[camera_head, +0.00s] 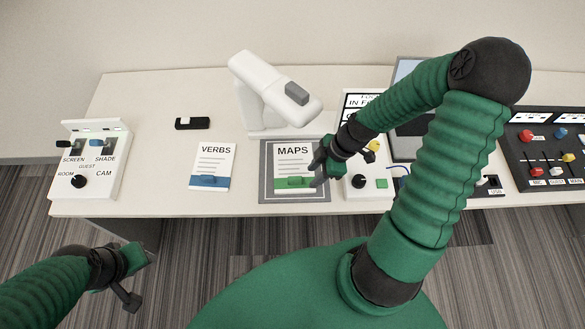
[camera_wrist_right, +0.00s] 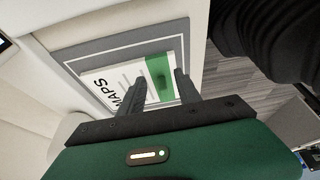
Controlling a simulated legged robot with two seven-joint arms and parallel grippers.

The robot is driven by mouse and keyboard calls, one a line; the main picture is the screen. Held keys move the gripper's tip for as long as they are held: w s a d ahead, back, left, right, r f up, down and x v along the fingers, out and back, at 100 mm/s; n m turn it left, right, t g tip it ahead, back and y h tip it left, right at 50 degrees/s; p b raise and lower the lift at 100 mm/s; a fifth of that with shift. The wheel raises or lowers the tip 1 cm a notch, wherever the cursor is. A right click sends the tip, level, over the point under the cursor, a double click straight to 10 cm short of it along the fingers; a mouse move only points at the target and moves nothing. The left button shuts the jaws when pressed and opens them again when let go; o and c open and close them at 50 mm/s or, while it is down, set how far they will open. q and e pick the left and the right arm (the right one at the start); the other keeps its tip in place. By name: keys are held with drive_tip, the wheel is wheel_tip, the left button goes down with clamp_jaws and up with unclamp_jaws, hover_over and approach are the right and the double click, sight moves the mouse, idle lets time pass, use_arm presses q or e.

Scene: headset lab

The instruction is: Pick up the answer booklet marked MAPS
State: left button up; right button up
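The MAPS booklet (camera_head: 293,163), white with black lettering and a green strip and tab at its near end, lies flat on a grey mat (camera_head: 265,180) on the desk. My right gripper (camera_head: 318,172) is at the booklet's right side. In the right wrist view, the open right gripper (camera_wrist_right: 160,80) has its fingers apart, with the green end of the MAPS booklet (camera_wrist_right: 128,82) beyond and between the tips. I cannot tell whether they touch it. My left gripper (camera_head: 138,277) is open and empty, low at the left, off the desk's front edge.
A VERBS booklet (camera_head: 212,165) with a blue tab lies left of the mat. Switch panels (camera_head: 97,165) stand at left and right (camera_head: 550,150). A small black object (camera_head: 192,123) lies behind VERBS.

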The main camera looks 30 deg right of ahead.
sight(295, 178)
drive_tip(key=w+a, duration=0.1)
drive_tip(key=a, duration=0.1)
drive_tip(key=w+a, duration=0.1)
drive_tip(key=a, duration=0.1)
drive_tip(key=shift+w+a, duration=0.1)
drive_tip(key=shift+w, duration=0.2)
drive_tip(key=shift+f, duration=0.55)
drive_tip(key=shift+w+a+f, duration=0.1)
drive_tip(key=shift+w, duration=0.05)
drive_tip(key=shift+a, duration=0.1)
drive_tip(key=c, duration=0.4)
clamp_jaws()
